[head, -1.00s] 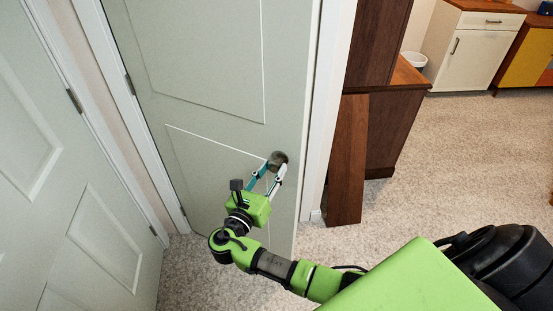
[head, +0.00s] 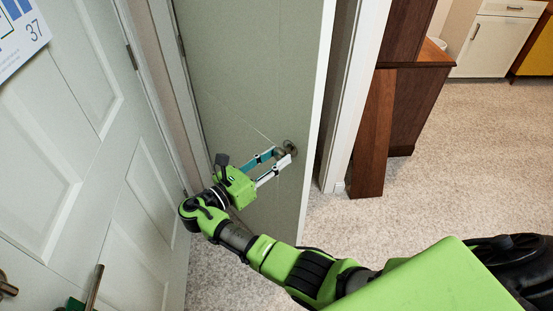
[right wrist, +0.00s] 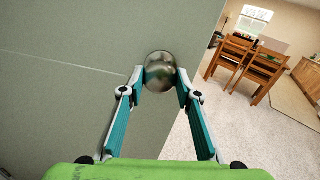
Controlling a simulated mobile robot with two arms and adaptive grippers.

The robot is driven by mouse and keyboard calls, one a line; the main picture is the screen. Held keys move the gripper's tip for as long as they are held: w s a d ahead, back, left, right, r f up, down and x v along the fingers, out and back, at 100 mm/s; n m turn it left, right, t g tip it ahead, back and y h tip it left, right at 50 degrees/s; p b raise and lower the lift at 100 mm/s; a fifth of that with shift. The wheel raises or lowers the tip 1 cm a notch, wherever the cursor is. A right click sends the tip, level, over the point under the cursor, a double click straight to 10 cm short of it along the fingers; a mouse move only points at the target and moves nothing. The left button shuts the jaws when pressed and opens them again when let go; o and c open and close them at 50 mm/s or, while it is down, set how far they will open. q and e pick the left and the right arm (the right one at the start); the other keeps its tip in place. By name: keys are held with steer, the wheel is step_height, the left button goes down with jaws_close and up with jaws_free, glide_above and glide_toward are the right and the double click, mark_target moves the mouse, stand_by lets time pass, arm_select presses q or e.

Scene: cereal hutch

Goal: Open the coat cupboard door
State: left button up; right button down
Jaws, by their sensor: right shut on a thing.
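The coat cupboard door (head: 252,80) is a pale grey-green panel door, standing ajar, with its free edge at the right apart from the white frame. Its round metal knob (head: 290,147) is near that edge. My right gripper (head: 283,154) is shut on the knob, with one finger on each side. In the right wrist view the knob (right wrist: 160,70) sits between the fingertips (right wrist: 160,82), and the door face (right wrist: 70,70) fills the left side. My left gripper cannot be made out in the head view.
A white door frame (head: 355,100) and a brown wooden cabinet (head: 408,105) are right of the cupboard door. Carpet (head: 450,170) lies clear at the right. The wrist view shows wooden chairs (right wrist: 260,70) farther off.

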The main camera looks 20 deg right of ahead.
steer(key=c, duration=1.5)
jaws_free()
glide_toward(292, 120)
steer(key=shift+x, duration=2.05)
steer(key=shift+c, duration=0.4)
